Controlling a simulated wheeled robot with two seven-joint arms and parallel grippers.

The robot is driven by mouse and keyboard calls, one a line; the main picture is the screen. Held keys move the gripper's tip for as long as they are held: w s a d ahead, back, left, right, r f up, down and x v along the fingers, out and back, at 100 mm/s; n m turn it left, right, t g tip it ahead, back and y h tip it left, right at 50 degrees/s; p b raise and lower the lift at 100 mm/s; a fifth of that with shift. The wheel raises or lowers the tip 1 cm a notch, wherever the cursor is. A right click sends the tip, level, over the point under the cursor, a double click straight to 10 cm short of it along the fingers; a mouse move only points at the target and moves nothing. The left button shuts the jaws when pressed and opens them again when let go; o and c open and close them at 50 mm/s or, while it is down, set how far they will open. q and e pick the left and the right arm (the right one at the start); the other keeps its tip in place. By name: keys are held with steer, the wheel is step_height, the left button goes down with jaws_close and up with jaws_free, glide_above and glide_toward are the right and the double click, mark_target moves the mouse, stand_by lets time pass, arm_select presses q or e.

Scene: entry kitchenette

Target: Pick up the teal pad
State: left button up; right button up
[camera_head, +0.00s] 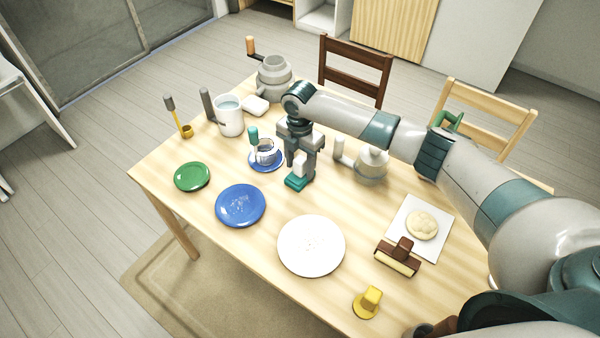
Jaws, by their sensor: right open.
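The teal pad (295,183) is a small block on the wooden table, near the middle, with a pale handle-like part standing above it. My right gripper (301,167) points straight down directly over the pad, with its fingers around or beside the pale part. It is open; I cannot tell whether the fingers touch the part. The gripper hides some of the pad's upper side. My left gripper is not in view.
A grey pot (371,165) is close right, under my forearm. A blue plate (241,205) and a white plate (311,246) lie nearer. Bare table (345,207) lies to the pad's lower right.

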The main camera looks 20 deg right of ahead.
steer(key=shift+c, duration=1.1)
steer(key=c, duration=0.9)
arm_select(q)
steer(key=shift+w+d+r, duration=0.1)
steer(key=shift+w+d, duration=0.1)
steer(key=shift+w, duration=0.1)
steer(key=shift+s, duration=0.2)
arm_select(e)
steer(key=shift+r, duration=0.15)
